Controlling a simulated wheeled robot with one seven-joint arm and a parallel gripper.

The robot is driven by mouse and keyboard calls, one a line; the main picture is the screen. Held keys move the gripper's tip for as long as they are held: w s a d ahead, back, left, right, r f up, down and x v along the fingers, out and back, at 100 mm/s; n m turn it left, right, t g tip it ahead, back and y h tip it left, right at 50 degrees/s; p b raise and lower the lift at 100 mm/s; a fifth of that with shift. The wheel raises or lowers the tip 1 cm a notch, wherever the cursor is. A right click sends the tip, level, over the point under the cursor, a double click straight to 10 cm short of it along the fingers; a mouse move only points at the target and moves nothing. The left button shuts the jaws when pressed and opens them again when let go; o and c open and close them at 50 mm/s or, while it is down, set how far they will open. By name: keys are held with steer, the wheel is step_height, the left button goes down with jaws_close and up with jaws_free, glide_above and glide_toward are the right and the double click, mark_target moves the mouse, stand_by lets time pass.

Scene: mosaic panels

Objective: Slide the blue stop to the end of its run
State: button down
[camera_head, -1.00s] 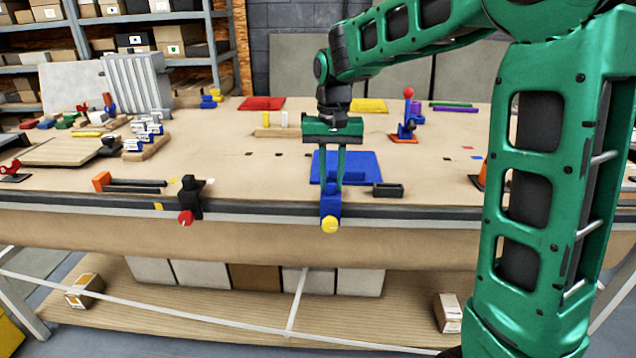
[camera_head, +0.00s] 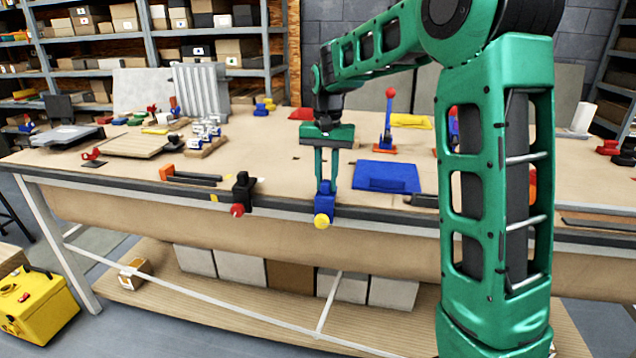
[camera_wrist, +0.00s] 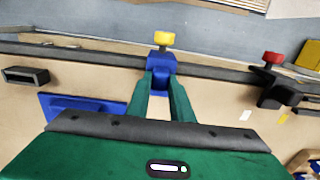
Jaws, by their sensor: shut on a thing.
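The blue stop (camera_head: 325,203) with a yellow knob sits on the dark rail (camera_head: 285,207) along the table's front edge. It also shows in the wrist view (camera_wrist: 161,66). My gripper (camera_head: 325,184) reaches down from above and its two fingers are shut on the stop's upper part. A black stop (camera_head: 243,192) with a red knob sits on the same rail to the left, with a clear gap between the two stops. In the wrist view the black stop (camera_wrist: 272,86) is on the right. The fingers hide part of the blue stop's top.
A blue panel (camera_head: 400,174) lies on the table just right of the blue stop. A small black block (camera_head: 422,201) is further right, partly behind my arm. An orange piece with dark bars (camera_head: 190,176) lies left of the black stop. The rail between the stops is clear.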

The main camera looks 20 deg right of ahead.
steer(key=shift+w+a, duration=0.15)
steer(key=shift+a, duration=0.3)
steer(key=c, duration=1.6)
jaws_free()
steer(key=shift+a, duration=0.15)
steer(key=shift+o, duration=0.2)
steer(key=shift+d, duration=0.2)
steer(key=shift+r, duration=0.15)
step_height(320, 180, up, 10)
steer(key=shift+r, duration=0.2)
